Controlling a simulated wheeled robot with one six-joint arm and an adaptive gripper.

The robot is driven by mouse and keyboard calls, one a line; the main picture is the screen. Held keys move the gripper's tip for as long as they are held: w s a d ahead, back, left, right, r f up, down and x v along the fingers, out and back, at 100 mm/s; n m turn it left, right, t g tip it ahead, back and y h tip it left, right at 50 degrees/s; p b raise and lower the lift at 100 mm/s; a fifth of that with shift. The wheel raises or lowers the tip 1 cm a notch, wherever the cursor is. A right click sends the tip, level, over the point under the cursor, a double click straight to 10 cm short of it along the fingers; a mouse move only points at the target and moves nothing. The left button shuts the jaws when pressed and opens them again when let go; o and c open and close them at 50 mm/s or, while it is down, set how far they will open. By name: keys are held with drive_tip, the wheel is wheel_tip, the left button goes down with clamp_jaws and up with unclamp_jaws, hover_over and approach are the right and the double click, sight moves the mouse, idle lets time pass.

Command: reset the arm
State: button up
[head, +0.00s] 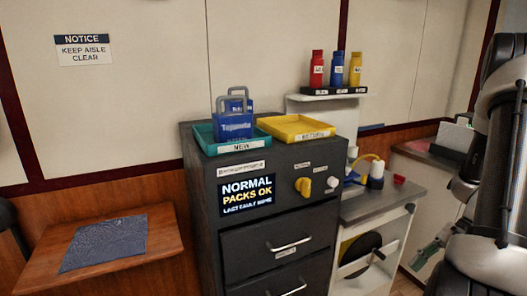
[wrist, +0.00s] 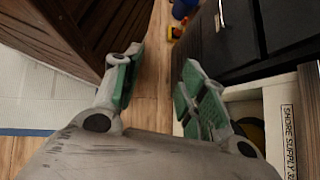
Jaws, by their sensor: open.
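My arm (head: 495,150) stands folded along the right edge of the head view, partly cut off by the frame. My gripper (wrist: 160,68) shows in the wrist view with its two green-padded fingers apart and nothing between them. It points down over the wooden floor. In the head view, part of my gripper (head: 437,246) shows at the lower right, beside the white cart.
A dark cabinet (head: 265,240) with drawers bears a teal tray (head: 203,137) with blue packs and a yellow tray (head: 295,128). Its screen reads "NORMAL PACKS OK". A wooden bench (head: 165,245) with a blue-grey mat (head: 105,243) stands left. A white cart (head: 400,240) stands right.

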drive_tip(key=s+a+r+n+t+h, duration=0.1)
drive_tip(key=a+r+n+t+h, duration=0.1)
drive_tip(key=r, duration=0.7)
drive_tip(key=s+a+r+n+t+h, duration=0.1)
drive_tip(key=a+r+n+h, duration=0.3)
drive_tip(key=r+n, duration=0.4)
drive_tip(key=s+a+r+n+t+h, duration=0.2)
drive_tip(key=a+r+n, duration=0.3)
drive_tip(key=r, duration=0.5)
drive_tip(key=shift+s+a+r+n+t+h, duration=0.3)
drive_tip(key=shift+s+a+n+h, duration=0.1)
drive_tip(key=shift+s+n, duration=0.15)
